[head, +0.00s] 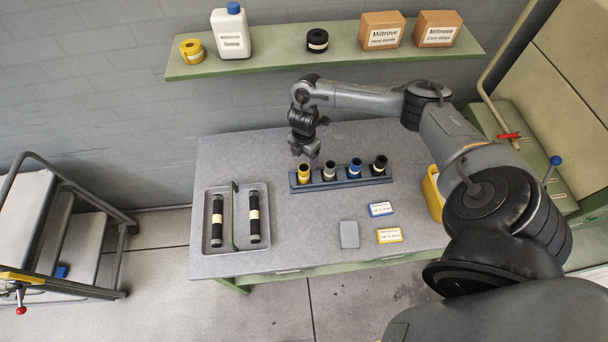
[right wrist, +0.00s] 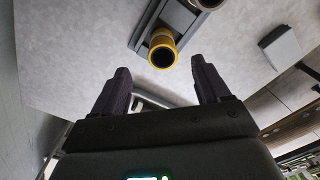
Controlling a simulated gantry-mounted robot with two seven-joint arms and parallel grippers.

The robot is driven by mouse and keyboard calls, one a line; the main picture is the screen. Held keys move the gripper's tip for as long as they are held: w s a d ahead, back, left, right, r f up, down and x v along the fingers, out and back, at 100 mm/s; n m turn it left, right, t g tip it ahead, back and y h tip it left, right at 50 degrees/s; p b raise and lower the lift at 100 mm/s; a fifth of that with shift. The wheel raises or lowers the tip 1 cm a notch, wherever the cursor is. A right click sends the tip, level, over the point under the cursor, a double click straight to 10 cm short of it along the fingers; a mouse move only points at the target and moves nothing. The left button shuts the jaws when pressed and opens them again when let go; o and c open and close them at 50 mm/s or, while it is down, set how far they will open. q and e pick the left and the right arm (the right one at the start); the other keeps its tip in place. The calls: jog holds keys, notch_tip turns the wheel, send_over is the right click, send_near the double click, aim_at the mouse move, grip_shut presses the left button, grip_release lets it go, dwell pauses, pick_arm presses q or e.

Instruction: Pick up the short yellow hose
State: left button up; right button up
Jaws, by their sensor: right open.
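The short yellow hose (head: 304,174) stands upright in the leftmost place of a blue-grey rack (head: 341,182) on the grey table. In the right wrist view the yellow hose (right wrist: 162,50) shows its open dark end, ahead of the fingertips and roughly midway between them. My right gripper (head: 308,150) is above the yellow hose in the head view, pointing down. In the right wrist view my right gripper (right wrist: 160,68) has its two fingers wide apart with nothing between them. My left gripper is not in view.
A divided tray (head: 231,246) with two long hoses stands left. Labelled cards (head: 389,236) lie in front. A shelf (head: 280,58) runs behind.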

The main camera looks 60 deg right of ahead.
aim_at(304, 174)
jog(key=shift+s+a+f+p, duration=0.1)
jog(key=shift+a+f+p, duration=0.1)
jog(key=shift+f, duration=2)
jog(key=shift+s+a+f+p, duration=0.1)
jog(key=shift+f+p, duration=0.05)
jog(key=shift+f, duration=2.05)
jog(key=shift+c, duration=0.3)
jog(key=c, duration=1.2)
